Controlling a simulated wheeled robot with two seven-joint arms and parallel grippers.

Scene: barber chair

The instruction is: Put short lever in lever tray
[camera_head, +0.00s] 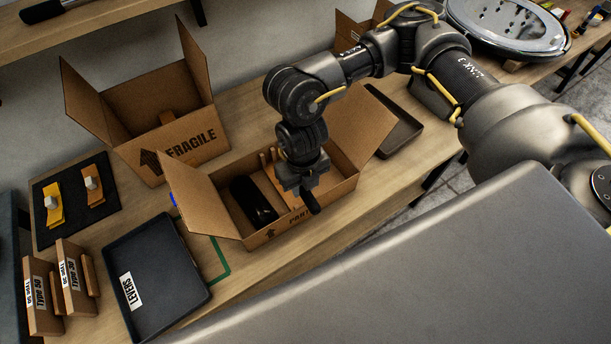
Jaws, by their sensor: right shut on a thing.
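The lever tray (176,262) is a dark shallow tray with a "LEVERS" label, empty, at the lower left of the head view. My right gripper (303,187) points down over the right part of an open cardboard parts box (205,208). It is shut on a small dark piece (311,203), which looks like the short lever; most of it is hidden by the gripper. A larger black handle-like part (253,203) lies in the box's left compartment, apart from the gripper. My left gripper is not in view.
A "FRAGILE" box (190,147) stands open behind. A black mat (75,212) with yellow and orange pieces lies at left, above small "Type" boxes (75,275). Another dark tray (402,135) lies right of the parts box. Box flaps stick up between gripper and lever tray.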

